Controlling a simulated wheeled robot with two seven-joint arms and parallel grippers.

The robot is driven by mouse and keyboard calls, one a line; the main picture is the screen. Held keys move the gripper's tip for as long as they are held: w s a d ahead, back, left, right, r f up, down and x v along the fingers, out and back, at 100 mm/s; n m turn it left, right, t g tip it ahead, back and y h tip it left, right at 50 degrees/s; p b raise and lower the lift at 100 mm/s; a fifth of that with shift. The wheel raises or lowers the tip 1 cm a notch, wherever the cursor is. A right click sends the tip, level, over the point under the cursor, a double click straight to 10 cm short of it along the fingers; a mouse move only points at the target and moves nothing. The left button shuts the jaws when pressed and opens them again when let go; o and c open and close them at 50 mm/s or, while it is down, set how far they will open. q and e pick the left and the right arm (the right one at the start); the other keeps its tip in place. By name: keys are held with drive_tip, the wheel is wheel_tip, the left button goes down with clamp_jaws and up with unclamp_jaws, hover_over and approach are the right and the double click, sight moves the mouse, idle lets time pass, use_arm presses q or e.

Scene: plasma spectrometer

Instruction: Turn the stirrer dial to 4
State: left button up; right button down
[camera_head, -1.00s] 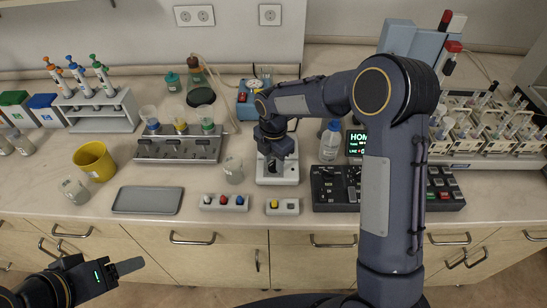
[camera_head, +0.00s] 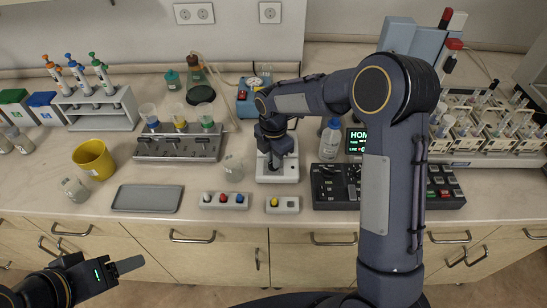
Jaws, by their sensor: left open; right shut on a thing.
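A white bench unit (camera_head: 280,177) stands at the middle of the counter, beneath my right arm. My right gripper (camera_head: 276,160) points down onto its top. The gripper is shut on a small part there. The gripper and wrist hide that part, so no dial marking or number can be read. I cannot tell from the picture which unit is the stirrer. My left gripper (camera_head: 125,266) is open and empty at the lower left, in front of the counter.
A grey tray (camera_head: 147,198), a button box with several buttons (camera_head: 224,200) and a smaller one with a yellow button (camera_head: 283,205) lie along the front edge. A black control panel (camera_head: 333,187) is to the right. A glass beaker (camera_head: 233,168) stands left of the white unit.

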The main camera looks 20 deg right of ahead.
drive_tip(key=m+b, duration=0.1)
drive_tip(key=m, duration=0.3)
drive_tip(key=m+b, duration=0.1)
drive_tip(key=m, duration=0.3)
drive_tip(key=shift+m+b, duration=0.3)
drive_tip(key=m+b, duration=0.1)
drive_tip(key=m, duration=1.2)
drive_tip(key=shift+r+m+b, duration=0.1)
drive_tip(key=shift+m+b, duration=0.2)
drive_tip(key=shift+b, duration=0.05)
drive_tip(key=m, duration=0.8)
drive_tip(key=shift+w+m, duration=0.1)
drive_tip(key=shift+m, duration=0.3)
drive_tip(key=shift+m+p, duration=0.5)
drive_tip(key=shift+m, duration=1.4)
